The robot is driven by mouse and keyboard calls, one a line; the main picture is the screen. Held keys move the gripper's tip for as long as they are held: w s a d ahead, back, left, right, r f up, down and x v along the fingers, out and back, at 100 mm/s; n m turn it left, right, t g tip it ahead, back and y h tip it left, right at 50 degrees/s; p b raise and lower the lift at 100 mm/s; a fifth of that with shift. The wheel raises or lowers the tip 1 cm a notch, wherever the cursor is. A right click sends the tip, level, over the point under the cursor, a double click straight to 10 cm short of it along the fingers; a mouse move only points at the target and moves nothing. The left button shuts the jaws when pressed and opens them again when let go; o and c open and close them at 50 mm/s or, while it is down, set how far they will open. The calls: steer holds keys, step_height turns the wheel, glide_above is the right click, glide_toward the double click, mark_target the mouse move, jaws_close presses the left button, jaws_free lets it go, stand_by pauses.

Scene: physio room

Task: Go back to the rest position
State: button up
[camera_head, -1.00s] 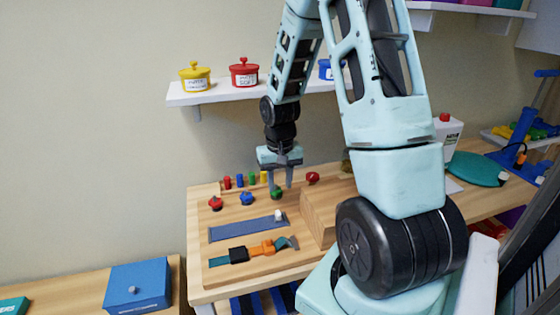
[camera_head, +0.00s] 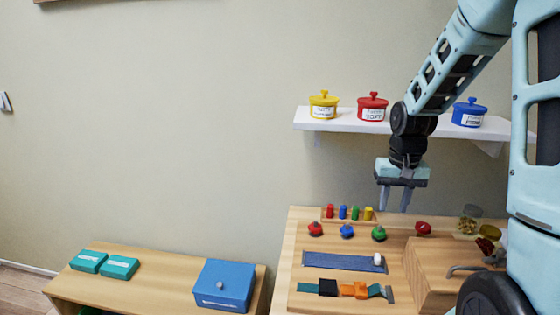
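My gripper (camera_head: 394,203) hangs pointing down above the back part of the wooden table (camera_head: 293,262). Its two fingers are apart with nothing between them. A green knob (camera_head: 379,233) stands on the table just below and slightly left of the fingertips, and the gripper looks clear of it. My arm comes in from the upper right and hides part of the table's right side.
Blue (camera_head: 347,231) and red (camera_head: 315,229) knobs stand left of the green one. A white shelf (camera_head: 400,126) with lidded pots is behind my gripper. A wooden block (camera_head: 425,262) stands at right. A lower bench (camera_head: 150,290) holds a blue box (camera_head: 222,285).

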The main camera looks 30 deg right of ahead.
steer(key=s+a+r+n, duration=0.15)
steer(key=a+n, duration=0.25)
steer(key=a, duration=0.8)
steer(key=s+a+r+n, duration=0.1)
steer(key=a+r+n, duration=0.15)
steer(key=a, duration=0.85)
steer(key=s+a+n, duration=0.8)
steer(key=s+a, duration=0.5)
steer(key=s, duration=0.1)
steer(key=shift+a+y, duration=0.25)
steer(key=shift+y, duration=0.05)
